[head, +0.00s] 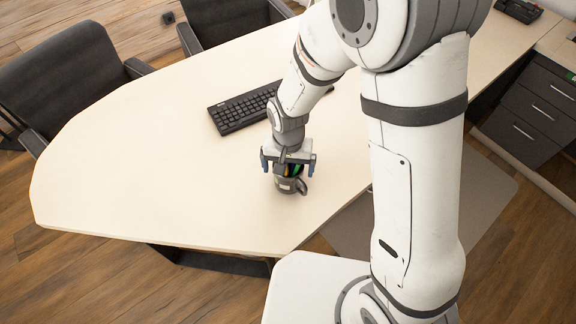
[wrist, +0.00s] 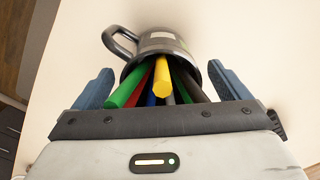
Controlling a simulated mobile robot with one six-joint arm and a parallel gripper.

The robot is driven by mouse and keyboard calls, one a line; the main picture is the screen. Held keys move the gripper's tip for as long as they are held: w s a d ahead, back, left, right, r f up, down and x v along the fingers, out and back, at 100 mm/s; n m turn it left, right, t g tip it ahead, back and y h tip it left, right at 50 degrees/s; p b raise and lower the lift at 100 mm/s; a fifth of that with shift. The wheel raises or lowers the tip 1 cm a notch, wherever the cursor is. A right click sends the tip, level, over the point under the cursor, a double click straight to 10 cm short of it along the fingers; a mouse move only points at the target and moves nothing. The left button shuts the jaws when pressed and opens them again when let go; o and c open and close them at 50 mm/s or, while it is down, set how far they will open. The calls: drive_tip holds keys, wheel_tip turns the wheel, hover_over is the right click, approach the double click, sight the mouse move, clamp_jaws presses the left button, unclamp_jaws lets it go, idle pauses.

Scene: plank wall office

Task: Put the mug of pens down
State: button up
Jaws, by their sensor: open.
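The mug of pens (head: 291,184) is dark grey and stands on the pale table (head: 130,170) near its front edge. In the wrist view the mug (wrist: 165,43) shows its handle at the left and several pens, green, red, blue, yellow and dark, poking out of its mouth toward me. My gripper (head: 288,166) is above and around the mug, pointing down. In the wrist view its blue fingers (wrist: 165,85) stand wide apart on either side of the pens, with gaps between them and the mug. The mug's base is hidden in the wrist view.
A black keyboard (head: 245,108) lies on the table behind my gripper. Dark chairs (head: 75,75) stand along the far side. A drawer unit (head: 530,110) is at the right. The left part of the table is clear.

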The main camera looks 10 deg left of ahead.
wheel_tip(320, 180, up, 12)
drive_tip(key=shift+r, duration=0.2)
drive_tip(key=s+d+r+t, duration=0.1)
drive_tip(key=s+d+r, duration=0.1)
drive_tip(key=d, duration=0.6)
drive_tip(key=s+d+r+t, duration=0.1)
drive_tip(key=s+d+r, duration=0.2)
drive_tip(key=d, duration=0.5)
drive_tip(key=s+d+r, duration=0.2)
drive_tip(key=d+r, duration=0.3)
drive_tip(key=d, duration=0.3)
drive_tip(key=shift+s+m+t, duration=0.25)
drive_tip(key=shift+m+t, duration=0.15)
drive_tip(key=shift+r, duration=0.1)
